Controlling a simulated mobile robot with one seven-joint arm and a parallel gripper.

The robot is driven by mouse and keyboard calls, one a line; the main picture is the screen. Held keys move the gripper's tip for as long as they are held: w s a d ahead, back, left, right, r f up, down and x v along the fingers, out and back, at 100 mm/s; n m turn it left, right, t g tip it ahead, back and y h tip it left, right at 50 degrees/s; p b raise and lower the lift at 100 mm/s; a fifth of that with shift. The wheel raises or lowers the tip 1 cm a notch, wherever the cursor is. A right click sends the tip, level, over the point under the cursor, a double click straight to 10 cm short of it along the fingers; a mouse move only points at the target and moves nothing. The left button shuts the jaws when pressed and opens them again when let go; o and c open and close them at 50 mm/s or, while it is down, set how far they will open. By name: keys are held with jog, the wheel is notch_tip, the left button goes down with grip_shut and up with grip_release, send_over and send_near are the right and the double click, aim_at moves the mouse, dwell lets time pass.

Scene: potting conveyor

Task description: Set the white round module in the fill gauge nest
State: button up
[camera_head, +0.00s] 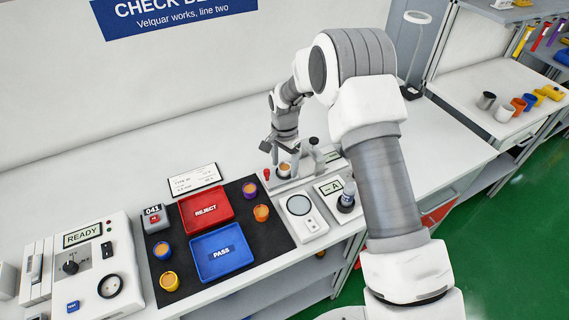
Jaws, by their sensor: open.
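The white round module (283,169) has a brown-orange top. It stands upright at the left part of a pale bench fixture (302,178) with a lever and a red knob, which looks like the fill gauge. The module appears to be at the fixture's nest, but I cannot tell how fully it sits in it. My gripper (282,157) is open and points down just above the module, with its fingers around or close beside the top. The nest itself is mostly hidden by the module and gripper.
A red REJECT tray (188,228) and a blue PASS tray (243,266) lie on a black mat (196,293) with several coloured modules. A round-plate device (309,224) and a display unit (326,183) stand in front of the fixture. A READY console (128,262) is at left.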

jog(key=shift+r, duration=0.15)
notch_tip(320, 180, up, 12)
notch_tip(320, 180, up, 10)
jog(key=n+t, duration=0.1)
jog(key=n, duration=0.1)
send_over(285, 168)
jog(key=s+d, duration=0.4)
jog(key=d, duration=0.2)
jog(key=s+d+r+n+t, duration=0.2)
jog(key=s+d+r, duration=0.3)
jog(key=s, duration=0.3)
jog(key=s+d+r+n+t, duration=0.1)
jog(key=s+d+r, duration=0.45)
jog(key=s, duration=0.35)
jog(key=s+d+f+n+t, duration=0.1)
jog(key=s+d+n, duration=0.1)
jog(key=s, duration=0.7)
jog(key=shift+s+d+f+t, duration=0.2)
jog(key=shift+d+f+t, duration=0.1)
jog(key=shift+d, duration=0.2)
